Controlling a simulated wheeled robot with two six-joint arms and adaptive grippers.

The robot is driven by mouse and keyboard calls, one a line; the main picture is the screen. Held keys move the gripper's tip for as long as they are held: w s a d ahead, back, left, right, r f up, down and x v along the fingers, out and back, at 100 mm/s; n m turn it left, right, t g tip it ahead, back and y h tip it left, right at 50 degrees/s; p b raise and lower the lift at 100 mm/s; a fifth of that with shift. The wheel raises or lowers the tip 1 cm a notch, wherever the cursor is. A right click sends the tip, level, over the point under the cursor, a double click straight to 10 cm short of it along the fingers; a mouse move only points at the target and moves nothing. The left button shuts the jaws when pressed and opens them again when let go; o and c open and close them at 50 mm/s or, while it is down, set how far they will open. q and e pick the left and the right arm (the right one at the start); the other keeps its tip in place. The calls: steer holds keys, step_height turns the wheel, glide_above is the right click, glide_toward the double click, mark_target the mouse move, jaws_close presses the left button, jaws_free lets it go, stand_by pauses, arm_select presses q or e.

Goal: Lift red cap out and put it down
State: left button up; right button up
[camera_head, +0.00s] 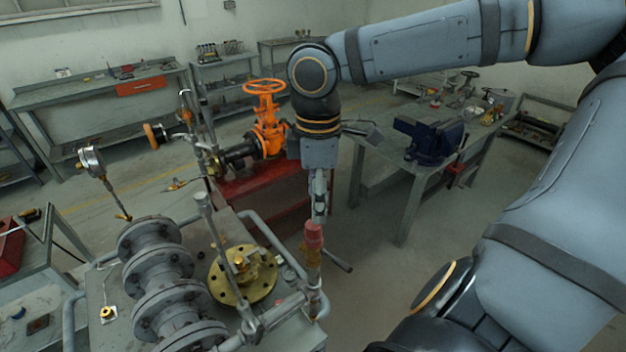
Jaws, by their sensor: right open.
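The red cap (313,236) sits on top of an upright pipe fitting (314,262) at the front right corner of the grey pipe rig. My right gripper (318,212) points straight down just above the cap. It is open, and its fingertips are close to the cap's top; I cannot tell whether they touch it. My left gripper is not in view.
A brass flange (243,276) and grey flanged pipes (160,275) stand left of the cap. A pressure gauge (91,160) and an orange valve (266,120) stand further back. A workbench with a blue vise (433,140) is at the right. Bare floor lies between.

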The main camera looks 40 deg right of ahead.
mark_target(313, 233)
steer(key=shift+w+f, duration=0.2)
steer(key=shift+f, duration=1.25)
steer(key=f, duration=0.4)
steer(key=shift+w+a, duration=0.1)
steer(key=shift+a, duration=0.15)
steer(key=shift+w+d+f, duration=0.15)
steer(key=shift+w+f, duration=0.05)
steer(key=shift+f, duration=0.25)
steer(key=shift+s+r, duration=0.1)
steer(key=shift+s, duration=0.05)
steer(key=c, duration=0.5)
jaws_close()
